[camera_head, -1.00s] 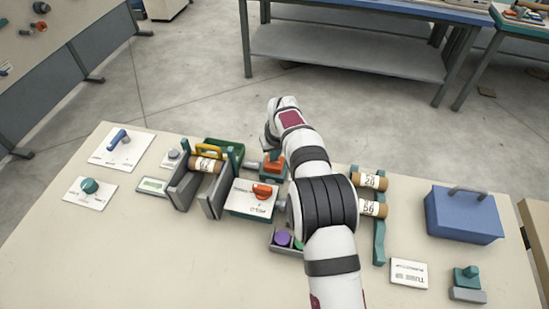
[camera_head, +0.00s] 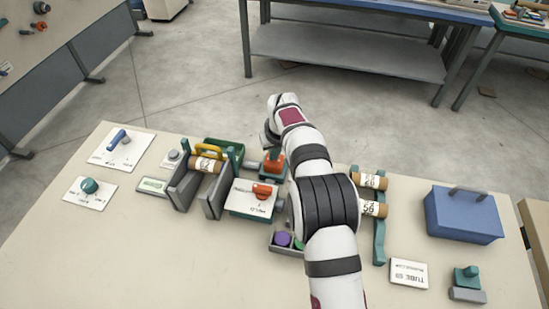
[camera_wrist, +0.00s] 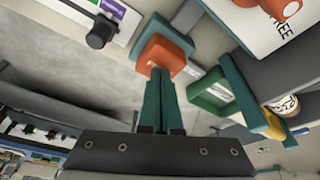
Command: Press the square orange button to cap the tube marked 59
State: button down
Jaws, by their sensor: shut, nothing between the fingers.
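The square orange button (camera_head: 274,162) sits on a teal base behind the winder, left of my arm. In the wrist view the orange block (camera_wrist: 166,50) lies just beyond my gripper (camera_wrist: 163,76), whose two teal fingers are shut together and empty. The fingertips overlap the button's near edge; I cannot tell whether they press it. In the head view my arm hides the fingers. A brown tube with a white label (camera_head: 207,164) lies across the grey winder cheeks. Two more labelled tubes, an upper (camera_head: 369,180) and a lower (camera_head: 373,208), lie on the teal rack. The numbers are hard to read.
An orange knob on a white card (camera_head: 262,192) stands left of my arm. A green box with a yellow handle (camera_head: 209,150) is close to the button. A tray with purple and green discs (camera_head: 283,239) lies near my arm. A blue case (camera_head: 463,214) stands right.

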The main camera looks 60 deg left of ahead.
aim_at(276, 161)
jog(key=shift+r, duration=2.9)
jog(key=shift+w+d+r, duration=0.15)
jog(key=shift+w+d, duration=0.05)
jog(key=w+d+r+m, duration=0.3)
jog(key=w+d+r, duration=0.1)
jog(key=d, duration=0.4)
jog(key=w+d+r+m, duration=0.2)
jog(key=w+d+r, duration=0.3)
jog(key=d, duration=0.4)
jog(key=s+d+r+m+h, duration=0.1)
jog(key=d+r+m, duration=0.15)
jog(key=d, duration=0.55)
jog(key=s+d+r+m, duration=0.1)
jog(key=d+m, duration=0.2)
jog(key=d, duration=0.5)
jog(key=s+d+m, duration=0.6)
jog(key=s+d, duration=0.3)
jog(key=d, duration=0.5)
jog(key=s+d+f+m+g, duration=0.1)
jog(key=s+d+f+m, duration=0.2)
jog(key=s, duration=0.7)
jog(key=shift+d+m, duration=0.55)
jog(key=shift+d, duration=0.5)
